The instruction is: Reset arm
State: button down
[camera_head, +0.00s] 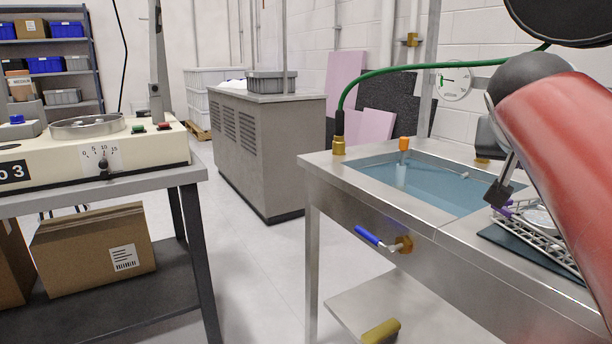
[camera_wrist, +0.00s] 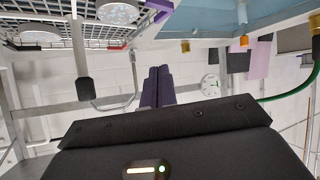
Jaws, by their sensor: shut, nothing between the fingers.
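My gripper (camera_wrist: 157,84) shows in the wrist view as two purple fingers side by side, shut with nothing between them. They point away from the dark gripper body, over the sink bench, with the rack and basin at the top of that picture. In the head view, my red arm fills the right side and I cannot clearly make out the fingertips. A wire rack (camera_head: 550,235) holding round pale pieces stands on the bench, partly hidden behind the arm. The rack (camera_wrist: 40,30) also shows at the top left of the wrist view. The fingers appear apart from it.
A steel sink bench (camera_head: 350,195) has a water-filled basin (camera_head: 430,185), a green hose (camera_head: 400,69) and a blue-handled valve (camera_head: 370,237). A left table carries a cream machine (camera_head: 60,165), with a cardboard box (camera_head: 93,250) below. Clear floor lies between the tables.

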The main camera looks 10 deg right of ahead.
jog(key=s+a+f+n+y, duration=0.2)
jog(key=a+f+n+y, duration=0.1)
jog(key=a+f, duration=0.6)
jog(key=s+a+f+n+g+y, duration=0.1)
jog(key=s+a+f+n+y, duration=0.1)
jog(key=a+f, duration=0.7)
jog(key=s+a+f+n+y, duration=0.3)
jog(key=a+f+n+y, duration=0.1)
jog(key=a+f, duration=0.5)
jog(key=shift+a+f+n+g+p, duration=0.3)
jog(key=shift+a+f+p, duration=0.15)
jog(key=shift+f, duration=0.3)
jog(key=shift+d, duration=0.15)
